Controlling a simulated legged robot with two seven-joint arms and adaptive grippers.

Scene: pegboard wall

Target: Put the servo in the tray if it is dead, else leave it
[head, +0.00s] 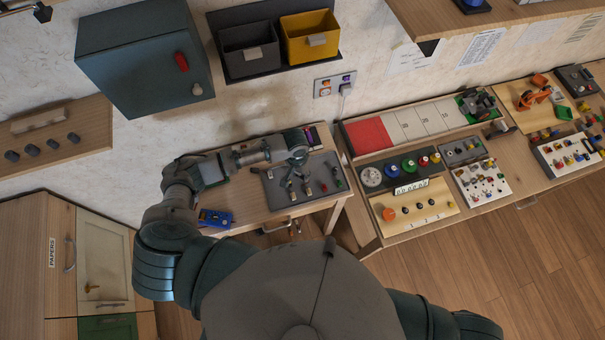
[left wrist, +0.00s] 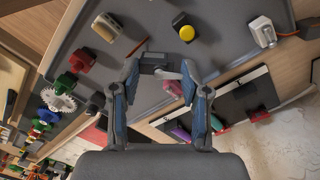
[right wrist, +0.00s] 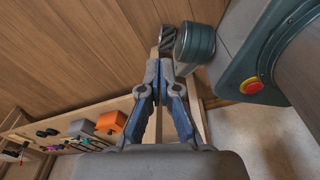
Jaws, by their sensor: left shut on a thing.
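My left gripper (head: 297,157) is over the grey tray-like panel (head: 275,197) on the small wooden table. In the left wrist view its fingers (left wrist: 165,69) are shut on a small dark grey block, which looks like the servo (left wrist: 153,60). A pale horn-like piece sits beside it, and a thin orange wire shows near it. The grey panel (left wrist: 225,52) lies under it; I cannot tell whether the servo touches it. No sign of whether the servo is dead is readable. My right gripper (right wrist: 158,72) has its fingers together, with nothing seen between them.
On the panel are a yellow-topped button (left wrist: 183,27), a white part (left wrist: 262,32) and a red part (left wrist: 83,60). A blue meter (head: 215,218) lies at the table's left. A bench with a red-ended strip (head: 368,136) stands right. Grey (head: 248,48) and yellow (head: 310,36) bins hang above.

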